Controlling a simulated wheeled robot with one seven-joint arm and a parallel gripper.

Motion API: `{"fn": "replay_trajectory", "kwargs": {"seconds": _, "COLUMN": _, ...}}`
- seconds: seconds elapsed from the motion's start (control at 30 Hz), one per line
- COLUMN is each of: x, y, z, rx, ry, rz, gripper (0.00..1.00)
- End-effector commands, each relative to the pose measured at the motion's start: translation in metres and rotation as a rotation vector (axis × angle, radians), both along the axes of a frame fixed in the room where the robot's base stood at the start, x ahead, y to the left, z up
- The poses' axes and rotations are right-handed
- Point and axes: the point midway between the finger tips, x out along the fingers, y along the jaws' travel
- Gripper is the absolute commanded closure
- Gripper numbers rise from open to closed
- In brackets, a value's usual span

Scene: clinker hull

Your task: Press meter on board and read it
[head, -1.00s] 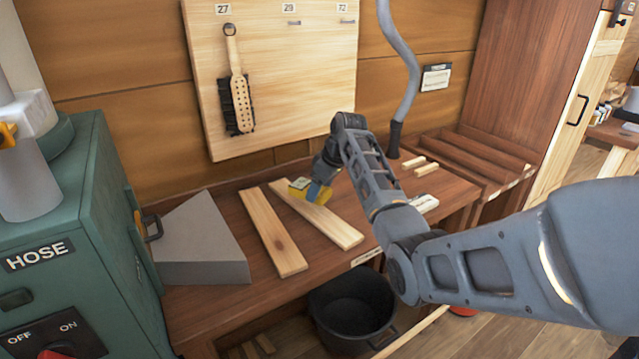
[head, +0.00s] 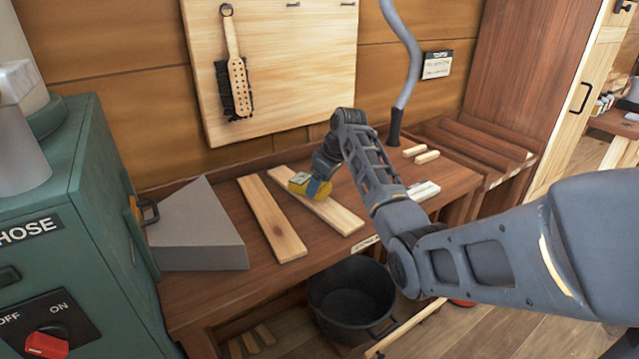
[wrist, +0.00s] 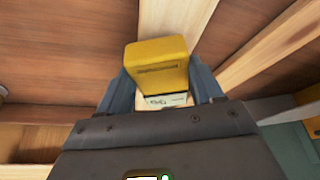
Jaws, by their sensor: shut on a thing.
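My gripper (head: 316,186) is shut on a yellow meter (head: 299,182) over the bench. In the wrist view the yellow meter (wrist: 157,62) sits between the two blue-grey fingers, its far end pointing away from me. A small pale panel shows on it in the head view, too small to read. Under it lies the right-hand pale board (head: 336,217), which also shows in the wrist view (wrist: 178,18). I cannot tell whether the meter touches the board. A second board (head: 273,222) lies to the left.
A grey wedge block (head: 200,235) stands left of the boards on the bench (head: 200,295). A green hose cabinet (head: 85,200) is at far left. Small wood pieces (head: 424,155) lie at the right. A black bucket (head: 352,300) stands below. A brush (head: 234,80) hangs on the wall panel.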

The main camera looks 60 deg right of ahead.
Motion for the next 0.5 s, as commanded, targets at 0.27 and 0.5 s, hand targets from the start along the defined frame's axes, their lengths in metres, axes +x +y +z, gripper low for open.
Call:
{"fn": "replay_trajectory", "kwargs": {"seconds": 0.27, "x": 0.0001, "y": -0.0001, "z": -0.0027, "rx": 0.0, "ry": -0.001, "rz": 0.0, "gripper": 0.7}}
{"fn": "replay_trajectory", "kwargs": {"seconds": 0.5, "x": 0.0001, "y": -0.0001, "z": -0.0053, "rx": 0.0, "ry": 0.0, "rz": 0.0, "gripper": 0.7}}
